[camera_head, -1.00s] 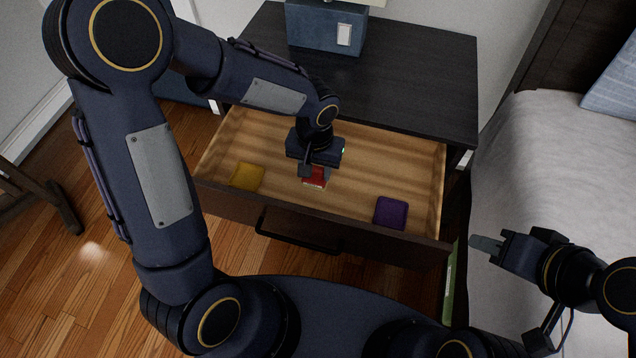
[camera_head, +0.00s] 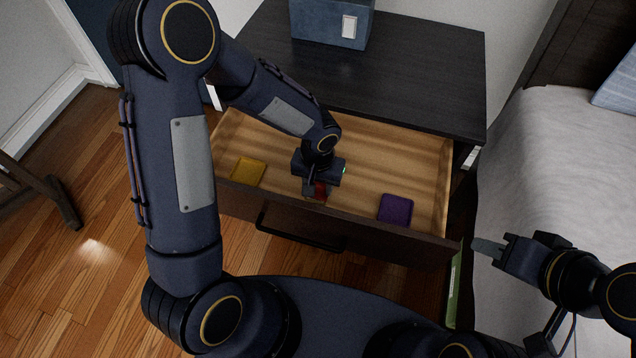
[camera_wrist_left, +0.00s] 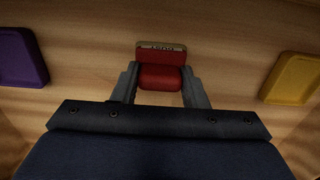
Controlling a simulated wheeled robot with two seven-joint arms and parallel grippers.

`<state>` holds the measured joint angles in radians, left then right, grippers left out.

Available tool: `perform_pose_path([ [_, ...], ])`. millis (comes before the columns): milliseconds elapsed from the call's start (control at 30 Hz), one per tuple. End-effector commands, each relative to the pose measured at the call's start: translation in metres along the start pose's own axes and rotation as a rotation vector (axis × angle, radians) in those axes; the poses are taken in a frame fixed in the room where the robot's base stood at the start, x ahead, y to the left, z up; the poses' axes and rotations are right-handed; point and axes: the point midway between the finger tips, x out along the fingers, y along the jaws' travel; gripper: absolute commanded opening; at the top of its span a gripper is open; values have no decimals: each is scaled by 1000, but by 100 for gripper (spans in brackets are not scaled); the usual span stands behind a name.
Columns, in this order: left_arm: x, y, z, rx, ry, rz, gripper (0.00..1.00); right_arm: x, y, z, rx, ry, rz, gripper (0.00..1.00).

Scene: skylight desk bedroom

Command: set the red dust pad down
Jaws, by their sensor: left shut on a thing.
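The red dust pad (camera_head: 320,190) is inside the open drawer, between a yellow pad and a purple pad. My left gripper (camera_head: 315,192) is shut on it, reaching down into the drawer. In the left wrist view the red pad (camera_wrist_left: 161,77) sits between the two fingers, with a pale strip bearing dark lettering on its far side. I cannot tell whether its underside touches the drawer floor. My right gripper (camera_head: 488,248) is at the right, beside the bed and away from the drawer; its finger gap cannot be made out.
The yellow pad (camera_head: 248,171) lies at the drawer's left and the purple pad (camera_head: 395,209) at its right. The drawer's front wall (camera_head: 350,229) stands close to my left gripper. A dark dresser top (camera_head: 420,75) overhangs the back. The bed (camera_head: 570,150) is at the right.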

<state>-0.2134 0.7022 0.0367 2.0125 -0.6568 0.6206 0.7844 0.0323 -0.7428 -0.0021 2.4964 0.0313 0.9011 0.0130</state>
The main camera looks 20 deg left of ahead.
Motion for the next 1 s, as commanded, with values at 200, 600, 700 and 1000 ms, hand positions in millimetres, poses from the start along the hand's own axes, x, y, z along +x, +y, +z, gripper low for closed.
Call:
perform_pose_path([
  [200,1,0,0,0,0,0,61,1,1,1,0,0,0,33],
  [600,-8,0,-1,-1,2,0,61,-4,-2,-2,0,0,0,33],
  [700,-26,0,-1,-2,4,1,61,-8,-4,-4,0,0,0,33],
  [1000,-91,0,-1,-2,5,1,61,-22,-10,-11,0,0,0,33],
])
